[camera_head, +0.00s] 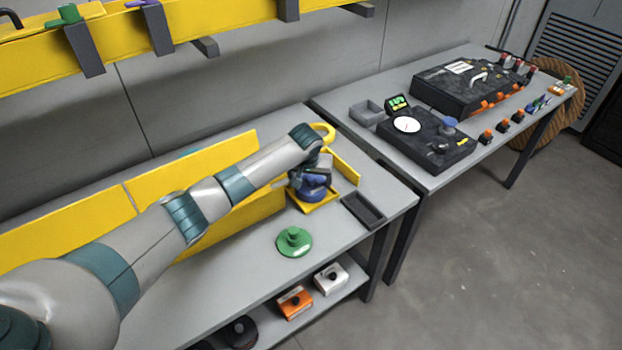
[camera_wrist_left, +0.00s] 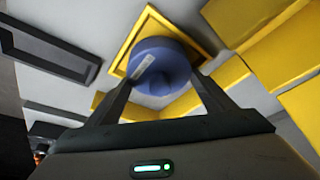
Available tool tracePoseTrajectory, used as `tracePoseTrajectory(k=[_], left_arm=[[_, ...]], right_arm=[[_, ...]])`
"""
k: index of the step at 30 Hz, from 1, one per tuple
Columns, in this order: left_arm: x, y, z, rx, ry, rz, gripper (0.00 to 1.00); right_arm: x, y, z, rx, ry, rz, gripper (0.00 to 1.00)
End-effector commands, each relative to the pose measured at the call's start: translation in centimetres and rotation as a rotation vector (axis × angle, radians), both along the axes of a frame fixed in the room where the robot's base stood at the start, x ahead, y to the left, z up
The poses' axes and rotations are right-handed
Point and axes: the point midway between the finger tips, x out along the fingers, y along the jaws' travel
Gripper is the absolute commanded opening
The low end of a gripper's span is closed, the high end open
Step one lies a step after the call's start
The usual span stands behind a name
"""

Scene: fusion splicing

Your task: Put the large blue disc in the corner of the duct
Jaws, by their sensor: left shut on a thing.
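The large blue disc (camera_head: 315,193) is at the right end of the yellow duct (camera_head: 190,186) on the near bench. My left gripper (camera_head: 312,180) is shut on it from above. In the left wrist view the blue disc (camera_wrist_left: 163,68) sits between the two fingers of the left gripper (camera_wrist_left: 163,80). A square yellow frame (camera_wrist_left: 203,36) shows around and beneath the disc; it also shows in the head view (camera_head: 327,205). I cannot tell whether the disc touches its floor. My right gripper is not in view.
A green disc (camera_head: 294,241) lies on the near bench. A dark tray (camera_head: 363,210) lies right of the yellow frame. Yellow duct walls stand close by. Orange (camera_head: 294,302) and white (camera_head: 331,279) boxes sit on the lower shelf. A second bench holds black equipment (camera_head: 427,140).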

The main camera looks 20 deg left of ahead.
Motion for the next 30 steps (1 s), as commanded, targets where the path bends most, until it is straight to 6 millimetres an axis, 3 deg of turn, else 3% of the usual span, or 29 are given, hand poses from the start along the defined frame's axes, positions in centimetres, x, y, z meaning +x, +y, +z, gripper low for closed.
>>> tracePoseTrajectory(k=[4,5,7,21,30], left_arm=[[0.0,0.0,-0.2,0.0,0.0,0.0,0.51],[0.0,0.0,-0.2,0.0,0.0,0.0,0.78],[0.0,0.0,-0.2,0.0,-0.001,0.0,0.94],[-0.1,0.0,0.3,0.0,-0.001,0.0,0.94],[-1.2,-0.1,3.0,0.0,-0.003,-0.001,0.94]], right_arm=[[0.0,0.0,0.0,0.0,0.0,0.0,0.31],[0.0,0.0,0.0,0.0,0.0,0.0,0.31],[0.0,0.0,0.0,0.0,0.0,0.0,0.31],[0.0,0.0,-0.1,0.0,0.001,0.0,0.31],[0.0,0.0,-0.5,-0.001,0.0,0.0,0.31]])
